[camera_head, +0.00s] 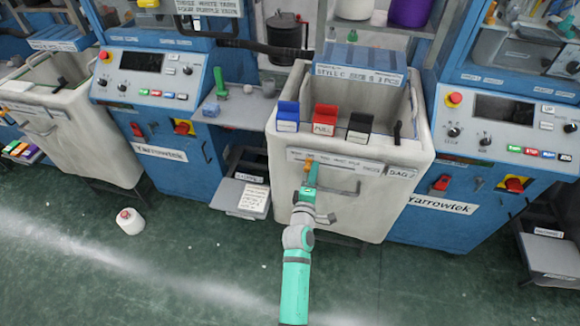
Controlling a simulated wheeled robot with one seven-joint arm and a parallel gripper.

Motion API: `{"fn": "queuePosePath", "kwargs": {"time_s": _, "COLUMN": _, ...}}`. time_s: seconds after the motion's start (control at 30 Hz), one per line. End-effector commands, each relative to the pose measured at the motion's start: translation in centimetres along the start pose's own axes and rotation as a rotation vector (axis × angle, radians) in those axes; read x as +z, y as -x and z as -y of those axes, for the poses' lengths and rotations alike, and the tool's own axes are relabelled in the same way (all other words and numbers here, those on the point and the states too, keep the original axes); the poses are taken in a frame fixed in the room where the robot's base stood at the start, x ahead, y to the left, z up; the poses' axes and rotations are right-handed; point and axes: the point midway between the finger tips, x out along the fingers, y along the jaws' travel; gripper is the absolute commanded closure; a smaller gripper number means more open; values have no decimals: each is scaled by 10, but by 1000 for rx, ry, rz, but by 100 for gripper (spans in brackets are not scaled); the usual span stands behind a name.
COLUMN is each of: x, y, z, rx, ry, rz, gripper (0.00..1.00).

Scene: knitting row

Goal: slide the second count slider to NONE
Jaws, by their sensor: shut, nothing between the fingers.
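The white bin (283,190) stands in the middle, with a pale label strip (345,163) across its front. The print on the strip is too small to read, so I cannot make out NONE. A small orange piece (308,164) shows at the left part of the strip; it may be a slider knob, but I cannot tell which one. My gripper (313,171) is shut and empty, at the strip beside the orange piece. I cannot tell whether they touch. My gripper and arm hide part of the bin front below.
Blue, red and black tabs (325,119) stand on the bin's front rim. Blue machines with control panels (150,80) flank it, another (500,125) at right. A white cone (130,221) lies on the green floor at left. The floor in front is mostly clear.

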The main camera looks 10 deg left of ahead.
Motion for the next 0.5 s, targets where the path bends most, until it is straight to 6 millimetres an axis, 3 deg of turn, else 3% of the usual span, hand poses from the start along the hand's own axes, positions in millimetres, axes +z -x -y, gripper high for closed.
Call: {"fn": "queuePosePath", "kwargs": {"time_s": 0.5, "x": -22, "y": 0, "z": 0, "rx": 0, "ry": 1, "rz": -3, "gripper": 100}}
